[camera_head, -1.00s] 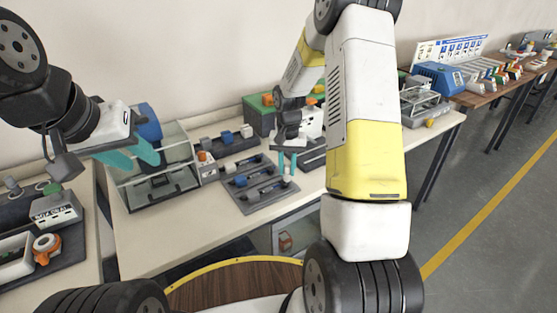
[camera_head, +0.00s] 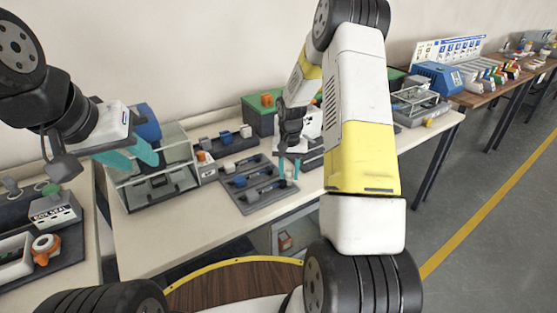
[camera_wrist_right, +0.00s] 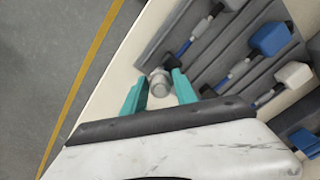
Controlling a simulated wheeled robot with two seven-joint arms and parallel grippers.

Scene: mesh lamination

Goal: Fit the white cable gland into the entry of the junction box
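The white cable gland (camera_wrist_right: 160,82) shows in the right wrist view as a small pale ribbed piece between my right fingertips. My right gripper (camera_wrist_right: 158,88) points down with its teal fingers apart, one on each side of the gland; contact is hard to tell. In the head view the right gripper (camera_head: 290,168) is low at the right end of the grey tray (camera_head: 250,207). My left gripper (camera_head: 130,152) is open and empty, raised in front of the clear-walled case. I cannot tell for sure which object is the junction box.
The tray holds several blue-handled and grey pieces. A clear-walled case (camera_head: 158,185) stands left of it. A green box (camera_head: 258,118) is behind. A station marked BOX SEAL (camera_head: 54,212) with an orange-and-white round part (camera_head: 46,246) is at far left. The table front is clear.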

